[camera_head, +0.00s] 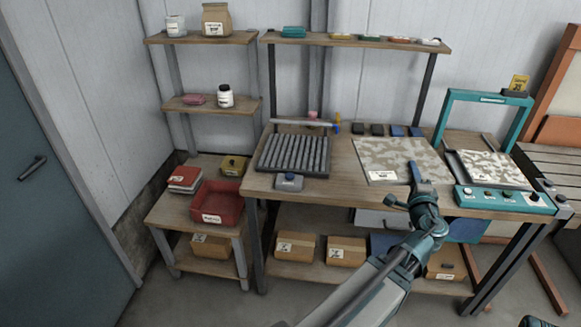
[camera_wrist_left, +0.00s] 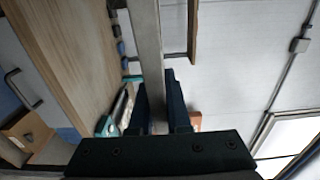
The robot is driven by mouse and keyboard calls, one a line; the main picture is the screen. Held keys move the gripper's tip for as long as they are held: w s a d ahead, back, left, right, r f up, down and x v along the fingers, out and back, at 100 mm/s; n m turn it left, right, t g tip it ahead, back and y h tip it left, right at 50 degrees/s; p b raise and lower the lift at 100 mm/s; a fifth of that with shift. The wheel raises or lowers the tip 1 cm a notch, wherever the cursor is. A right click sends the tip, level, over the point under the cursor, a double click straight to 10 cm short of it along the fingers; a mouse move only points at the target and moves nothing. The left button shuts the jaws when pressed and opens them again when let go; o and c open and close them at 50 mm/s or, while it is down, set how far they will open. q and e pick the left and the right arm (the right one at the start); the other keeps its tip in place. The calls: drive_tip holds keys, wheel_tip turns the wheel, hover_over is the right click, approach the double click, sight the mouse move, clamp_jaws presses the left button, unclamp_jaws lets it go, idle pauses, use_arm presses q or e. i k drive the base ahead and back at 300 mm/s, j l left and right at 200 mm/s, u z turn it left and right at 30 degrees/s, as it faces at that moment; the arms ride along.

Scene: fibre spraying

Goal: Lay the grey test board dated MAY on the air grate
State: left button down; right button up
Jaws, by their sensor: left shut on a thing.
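A grey board with a pale mottled pattern (camera_head: 395,155) and a white label at its front left is over the middle of the workbench. The label is too small to read. My left gripper (camera_head: 416,180) is shut on its front edge. In the left wrist view the board (camera_wrist_left: 147,35) shows edge-on as a grey strip between the fingers (camera_wrist_left: 160,105), seemingly a little above the bench. The air grate (camera_head: 293,154), a dark slatted frame with a small grey-blue box at its front, lies on the bench to the left and is bare.
A teal-framed unit (camera_head: 495,195) with knobs and another mottled panel (camera_head: 490,167) stands at the right. Several small dark and blue blocks (camera_head: 377,130) line the bench's back. A shelf (camera_head: 355,42) runs above. A red tray (camera_head: 217,203) sits on the low left stand.

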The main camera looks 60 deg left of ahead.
sight(297, 153)
drive_tip(key=i+u, duration=0.1)
drive_tip(key=u, duration=0.3)
drive_tip(key=i+u, duration=0.1)
drive_tip(key=u, duration=0.7)
drive_tip(key=i+l+u, duration=0.1)
drive_tip(key=u, duration=0.3)
